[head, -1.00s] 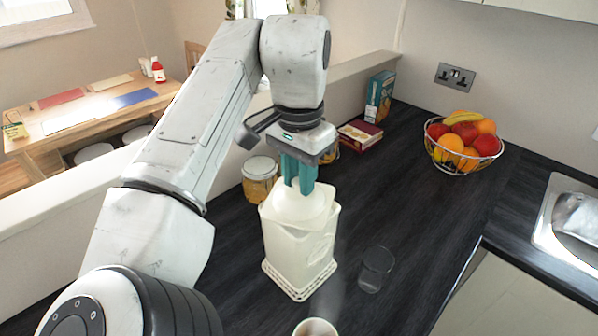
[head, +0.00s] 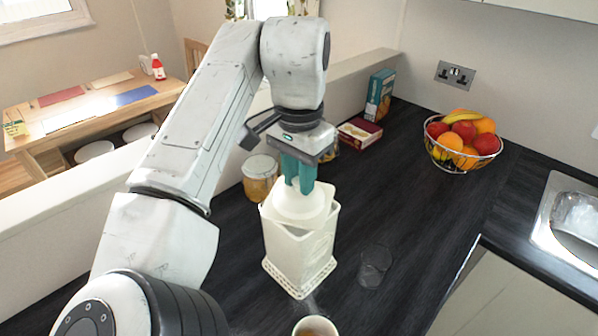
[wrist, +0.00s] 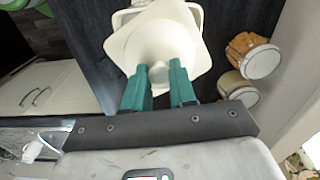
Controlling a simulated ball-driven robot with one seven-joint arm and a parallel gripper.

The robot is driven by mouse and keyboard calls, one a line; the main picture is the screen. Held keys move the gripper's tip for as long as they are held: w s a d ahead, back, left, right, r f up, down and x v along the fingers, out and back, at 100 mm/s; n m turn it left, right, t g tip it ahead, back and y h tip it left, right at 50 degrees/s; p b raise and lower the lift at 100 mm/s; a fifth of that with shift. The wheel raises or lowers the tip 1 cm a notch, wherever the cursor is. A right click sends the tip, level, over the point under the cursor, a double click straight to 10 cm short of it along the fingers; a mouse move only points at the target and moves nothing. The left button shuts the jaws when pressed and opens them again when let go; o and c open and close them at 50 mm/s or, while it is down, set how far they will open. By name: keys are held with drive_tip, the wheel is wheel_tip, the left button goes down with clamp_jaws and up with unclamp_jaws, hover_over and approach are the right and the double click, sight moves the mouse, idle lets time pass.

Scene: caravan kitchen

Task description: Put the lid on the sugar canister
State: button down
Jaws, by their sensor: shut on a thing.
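My gripper (head: 298,188) has teal fingers shut on the knob of the cream lid (head: 300,206). The sugar canister (head: 298,256) is a tall, square, cream container standing upright on the dark worktop. The lid is at the canister's mouth and looks tilted, with a dark gap showing below its front edge. I cannot tell whether it touches the rim. In the wrist view, the lid (wrist: 160,44) fills the space beyond my gripper (wrist: 159,74) and hides most of the canister.
A lidded jar (head: 260,178) stands close behind the canister on the left. A clear glass (head: 375,265) is to its right and a cup (head: 315,328) in front. A fruit basket (head: 462,150), boxes (head: 360,131) and a sink (head: 570,225) lie farther off. The middle right worktop is clear.

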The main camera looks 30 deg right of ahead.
drive_tip(key=shift+f, duration=0.6)
idle(0.3)
drive_tip(key=c, duration=1.2)
unclamp_jaws()
drive_tip(key=shift+r, duration=0.1)
wheel_tip(320, 180, up, 6)
drive_tip(key=p, duration=0.5)
wheel_tip(320, 180, up, 5)
drive_tip(key=shift+f, duration=0.1)
